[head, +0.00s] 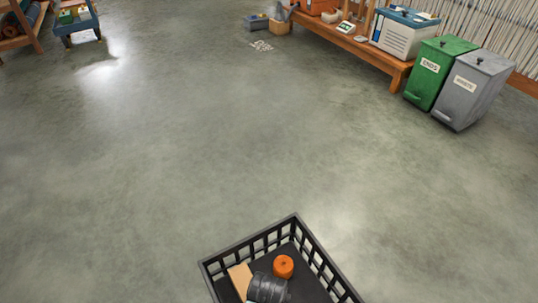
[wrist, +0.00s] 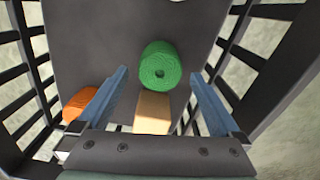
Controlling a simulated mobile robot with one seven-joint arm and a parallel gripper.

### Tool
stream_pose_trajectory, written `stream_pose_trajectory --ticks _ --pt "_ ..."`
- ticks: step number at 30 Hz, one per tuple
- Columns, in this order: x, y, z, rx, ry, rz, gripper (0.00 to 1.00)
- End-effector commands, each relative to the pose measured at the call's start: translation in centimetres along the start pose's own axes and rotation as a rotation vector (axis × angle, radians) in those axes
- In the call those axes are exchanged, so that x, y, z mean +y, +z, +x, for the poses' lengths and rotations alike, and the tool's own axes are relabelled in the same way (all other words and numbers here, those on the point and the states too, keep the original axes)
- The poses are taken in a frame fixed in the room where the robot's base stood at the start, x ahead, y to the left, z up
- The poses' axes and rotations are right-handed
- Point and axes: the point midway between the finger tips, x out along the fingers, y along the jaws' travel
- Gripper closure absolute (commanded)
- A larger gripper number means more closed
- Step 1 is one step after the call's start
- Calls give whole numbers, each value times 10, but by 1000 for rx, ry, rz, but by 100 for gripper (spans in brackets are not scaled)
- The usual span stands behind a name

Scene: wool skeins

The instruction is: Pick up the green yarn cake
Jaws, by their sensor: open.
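The green yarn cake (wrist: 160,66) lies on the dark floor of a black crate in the wrist view, with a small hole at its centre facing me. My gripper (wrist: 158,76) is open above it, with one blue finger to the left and one to the right. The cake shows between and just beyond the fingertips, and nothing is held. I cannot tell the remaining height. In the head view the green cake is not visible; my dark wrist covers part of the crate.
The slatted black crate (head: 325,250) surrounds the cake. Inside it are an orange yarn cake (head: 283,266) and a tan block (wrist: 153,108), close below the green cake in the wrist view. Green (head: 440,68) and grey (head: 472,88) bins stand far right. The middle floor is clear.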

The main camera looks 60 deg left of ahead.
Motion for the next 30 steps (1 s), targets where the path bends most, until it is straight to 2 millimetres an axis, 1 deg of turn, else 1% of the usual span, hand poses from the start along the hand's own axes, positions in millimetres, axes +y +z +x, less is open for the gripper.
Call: stream_pose_trajectory --ticks 1,9,11,14,20,21,23,27,29,30 --pt "0 0 7 0 0 0 0" --pt "0 1 40 0 -1 -2 0" --pt "0 1 46 0 0 -1 0" --pt "0 1 49 0 0 -1 0" --pt "0 1 47 0 0 0 0" --pt "0 1 47 0 0 0 4" --pt "0 1 47 0 0 0 14" --pt "0 1 47 0 0 0 40" --pt "0 1 47 0 0 0 50" --pt "0 1 47 0 0 0 58"
